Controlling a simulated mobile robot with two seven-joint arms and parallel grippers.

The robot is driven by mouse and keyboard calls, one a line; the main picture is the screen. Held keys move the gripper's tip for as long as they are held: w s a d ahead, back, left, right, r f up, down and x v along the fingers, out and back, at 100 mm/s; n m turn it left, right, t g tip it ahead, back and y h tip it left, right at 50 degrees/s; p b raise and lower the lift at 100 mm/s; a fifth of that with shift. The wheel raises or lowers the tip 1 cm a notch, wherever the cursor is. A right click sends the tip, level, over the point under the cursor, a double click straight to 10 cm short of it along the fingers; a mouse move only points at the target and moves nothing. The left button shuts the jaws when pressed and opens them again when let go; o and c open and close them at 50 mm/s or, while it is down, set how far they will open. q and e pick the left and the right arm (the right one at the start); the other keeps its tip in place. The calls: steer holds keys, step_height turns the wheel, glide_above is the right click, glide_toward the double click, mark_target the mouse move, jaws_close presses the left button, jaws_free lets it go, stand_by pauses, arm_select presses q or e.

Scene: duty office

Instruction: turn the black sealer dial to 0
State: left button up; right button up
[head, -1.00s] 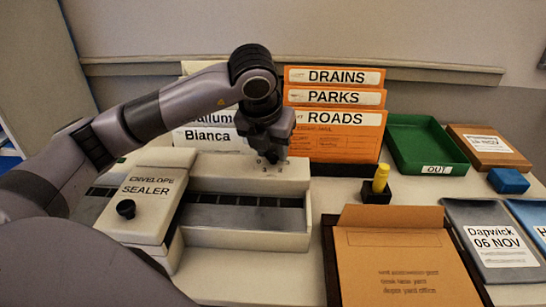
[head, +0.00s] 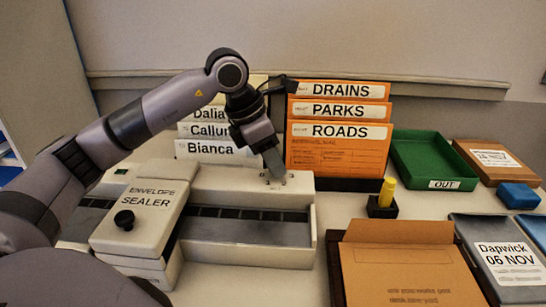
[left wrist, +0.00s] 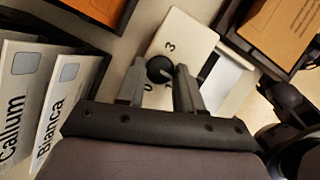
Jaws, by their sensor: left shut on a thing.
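The black sealer dial (left wrist: 159,69) sits between my left fingertips in the left wrist view. It is on the pale right-hand block of the envelope sealer (head: 294,187), with a 3 above it and a 0 near my left finger. Another mark by the dial is partly hidden by the fingers. I cannot tell where the dial points. My left gripper (head: 275,174) reaches down onto the block and is shut on the dial; it also shows in the left wrist view (left wrist: 160,76). In the head view the gripper hides the dial. My right gripper is not in view.
The sealer's lid (head: 140,205) carries a separate black knob (head: 124,220). Name cards (head: 211,148) and orange folders (head: 338,145) stand close behind. A yellow stamp (head: 387,192), green OUT tray (head: 432,160) and brown envelope (head: 410,265) are to the right.

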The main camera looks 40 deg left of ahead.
arm_select(q)
steer(key=m, duration=0.2)
steer(key=m+g+h+p, duration=0.1)
steer(key=m, duration=0.1)
steer(key=shift+w+a+r+m+g+p, duration=0.1)
steer(key=shift+w+a+m+g+p, duration=0.1)
steer(key=shift+m+g+p, duration=0.1)
steer(key=m, duration=0.2)
steer(key=m+g+p, duration=0.1)
steer(key=m, duration=0.1)
steer(key=shift+w+m+g+h, duration=0.2)
steer(key=shift+m+g+h, duration=0.1)
steer(key=m+g+p, duration=0.1)
steer(key=m, duration=0.2)
steer(key=shift+w+m, duration=0.15)
steer(key=shift+m, duration=0.15)
steer(key=m+g, duration=0.1)
steer(key=m, duration=0.2)
steer(key=shift+w+y, duration=0.1)
steer(key=shift+y, duration=0.3)
steer(key=shift+d+m+g, duration=0.1)
steer(key=shift+m+g, duration=0.4)
steer(key=shift+m, duration=0.2)
steer(key=o, duration=1)
steer(key=shift+o, duration=0.2)
